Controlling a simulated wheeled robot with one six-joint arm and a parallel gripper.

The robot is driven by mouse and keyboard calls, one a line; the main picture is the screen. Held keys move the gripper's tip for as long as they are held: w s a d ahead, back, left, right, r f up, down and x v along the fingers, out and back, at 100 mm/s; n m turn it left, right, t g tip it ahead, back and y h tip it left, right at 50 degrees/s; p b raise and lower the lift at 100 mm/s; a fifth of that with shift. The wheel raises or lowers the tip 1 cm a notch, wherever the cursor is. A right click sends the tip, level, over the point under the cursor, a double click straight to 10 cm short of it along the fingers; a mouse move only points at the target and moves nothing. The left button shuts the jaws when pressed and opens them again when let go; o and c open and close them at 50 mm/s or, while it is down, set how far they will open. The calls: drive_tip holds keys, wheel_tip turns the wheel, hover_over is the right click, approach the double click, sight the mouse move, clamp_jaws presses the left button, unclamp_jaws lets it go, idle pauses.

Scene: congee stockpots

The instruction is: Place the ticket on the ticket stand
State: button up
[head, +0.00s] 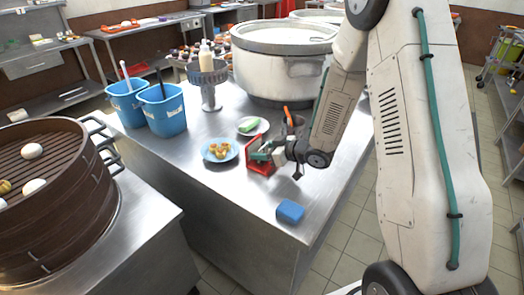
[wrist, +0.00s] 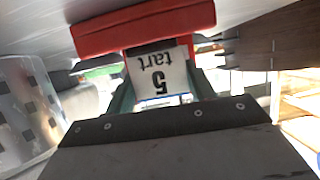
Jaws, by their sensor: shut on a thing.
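The ticket (wrist: 158,75) is a white card printed "5 tart", upside down in the wrist view. My gripper (wrist: 160,88) is shut on it, with a green finger on each side. The red ticket stand (wrist: 145,25) lies just beyond the fingertips, and the ticket's far end meets or overlaps its red edge. I cannot tell whether the ticket rests on it. In the head view the red stand (head: 259,163) is on the steel table, with my gripper (head: 268,152) right beside it on the right. The ticket is hard to make out there.
A blue block (head: 290,211) lies near the front edge. Blue buckets (head: 163,110) and a big pot (head: 262,75) stand farther back.

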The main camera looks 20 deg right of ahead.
drive_tip(key=shift+f, duration=0.1)
drive_tip(key=o, duration=1)
